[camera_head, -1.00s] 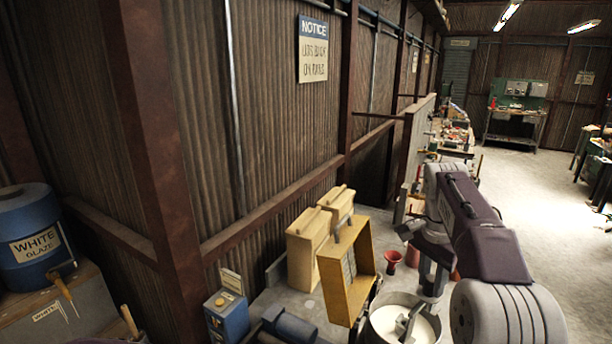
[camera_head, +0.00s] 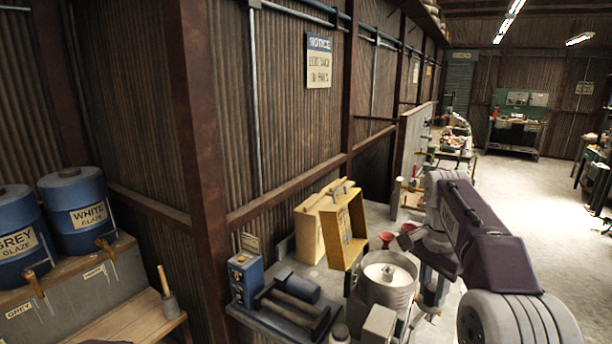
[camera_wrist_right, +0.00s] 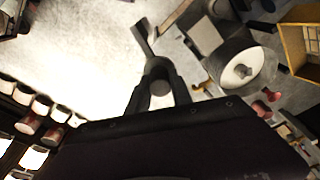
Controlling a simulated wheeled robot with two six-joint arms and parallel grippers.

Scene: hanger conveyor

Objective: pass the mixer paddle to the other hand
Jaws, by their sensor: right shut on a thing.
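The mixer paddle (camera_wrist_right: 144,36) is a dark grey shaft with a forked end in the right wrist view. My right gripper (camera_wrist_right: 157,66) is shut on it, and the paddle sticks out beyond the fingertips. In the head view my right gripper (camera_head: 430,297) points down under its wrist, to the right of the steel bucket; the paddle is hard to make out there. My left gripper is in neither view.
The steel bucket (camera_head: 390,291) holds white liquid. Blue glaze barrels (camera_head: 75,212) stand left.

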